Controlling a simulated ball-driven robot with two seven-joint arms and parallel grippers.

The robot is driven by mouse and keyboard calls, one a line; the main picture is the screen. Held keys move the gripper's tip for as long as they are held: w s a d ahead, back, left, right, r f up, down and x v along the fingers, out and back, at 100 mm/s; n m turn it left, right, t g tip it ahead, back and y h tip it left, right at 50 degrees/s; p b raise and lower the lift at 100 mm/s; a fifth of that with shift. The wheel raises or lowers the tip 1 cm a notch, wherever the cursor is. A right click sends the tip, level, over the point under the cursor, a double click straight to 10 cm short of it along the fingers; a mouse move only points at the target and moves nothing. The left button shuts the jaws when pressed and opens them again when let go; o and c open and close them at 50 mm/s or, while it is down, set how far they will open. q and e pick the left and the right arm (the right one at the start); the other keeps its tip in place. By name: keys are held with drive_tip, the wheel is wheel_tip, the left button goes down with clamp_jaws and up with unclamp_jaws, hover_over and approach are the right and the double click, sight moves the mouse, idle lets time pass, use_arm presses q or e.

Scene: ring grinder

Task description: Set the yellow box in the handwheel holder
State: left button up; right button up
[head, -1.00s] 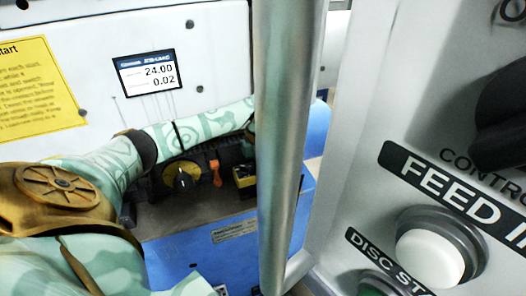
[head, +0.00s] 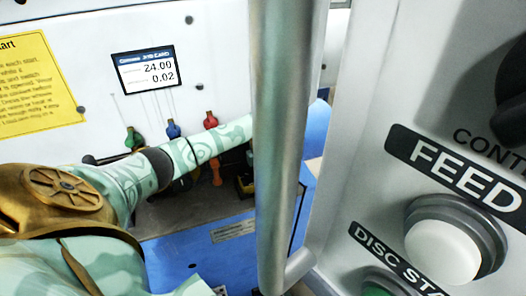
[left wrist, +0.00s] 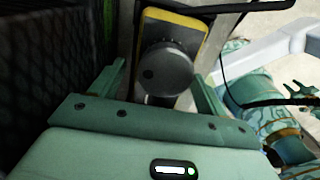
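A small black-and-yellow block (head: 244,184), perhaps the yellow box, shows in the head view just left of the metal bar and below my left forearm. My left arm reaches in from the left, and its gripper is hidden behind the bar. In the left wrist view my left gripper (left wrist: 160,82) is open. A dark round knob (left wrist: 165,72) on a yellow-edged dark body (left wrist: 192,24) lies between its fingers, with small gaps visible at both sides. I cannot tell whether that body is the yellow box. I cannot make out the handwheel holder. My right gripper is not in view.
A vertical metal bar (head: 282,120) blocks the middle of the head view. A control panel (head: 350,170) with large buttons fills the right. Green, blue and red knobs (head: 211,120) stand behind my left arm, before a white wall with a display (head: 146,70).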

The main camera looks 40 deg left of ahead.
use_arm(q)
wheel_tip(320, 180, up, 12)
drive_tip(key=p, duration=0.2)
drive_tip(key=shift+r, duration=0.15)
idle(0.5)
